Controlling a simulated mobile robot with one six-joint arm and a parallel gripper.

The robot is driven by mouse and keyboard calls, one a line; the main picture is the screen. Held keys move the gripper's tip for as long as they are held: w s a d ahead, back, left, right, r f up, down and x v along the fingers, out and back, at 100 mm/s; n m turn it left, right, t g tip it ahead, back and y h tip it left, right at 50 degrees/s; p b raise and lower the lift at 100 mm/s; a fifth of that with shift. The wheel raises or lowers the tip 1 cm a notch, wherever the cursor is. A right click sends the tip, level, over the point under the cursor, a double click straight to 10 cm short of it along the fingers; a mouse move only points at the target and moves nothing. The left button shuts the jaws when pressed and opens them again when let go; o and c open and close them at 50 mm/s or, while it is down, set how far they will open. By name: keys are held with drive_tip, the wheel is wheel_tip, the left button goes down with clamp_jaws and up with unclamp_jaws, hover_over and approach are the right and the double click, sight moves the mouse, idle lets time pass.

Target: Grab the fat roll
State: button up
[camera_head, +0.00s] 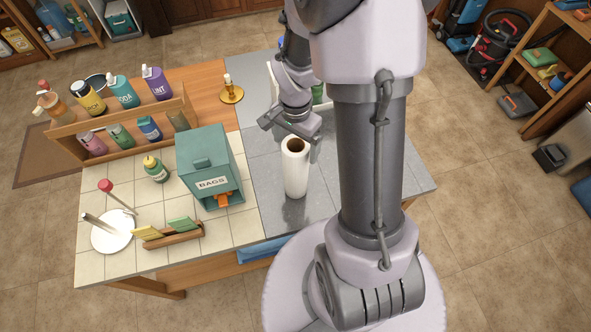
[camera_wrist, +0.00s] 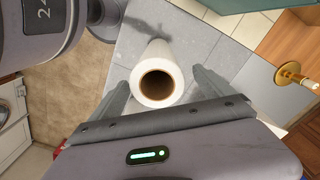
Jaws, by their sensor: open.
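The fat roll is a white paper roll (camera_head: 296,170) with a brown core, standing upright on the grey tiled part of the table. In the wrist view the roll (camera_wrist: 158,62) is seen from above at an angle, its open core facing the camera. My gripper (camera_head: 290,135) is just above and behind the roll's top in the head view. In the wrist view the two fingers of my gripper (camera_wrist: 158,85) are apart, one on each side of the roll. I cannot tell whether either finger touches it. The fingers look empty.
A teal BAGS box (camera_head: 208,165) stands left of the roll. A wooden rack (camera_head: 125,125) of bottles is farther left. A brass candle holder (camera_head: 231,92) stands behind, also in the wrist view (camera_wrist: 290,74). Grey tiles (camera_head: 270,215) around the roll are clear.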

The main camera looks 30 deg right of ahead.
sight(296, 170)
wheel_tip(296, 170, down, 4)
drive_tip(key=shift+s+d+r+b, duration=0.1)
drive_tip(key=shift+b, duration=0.25)
clamp_jaws()
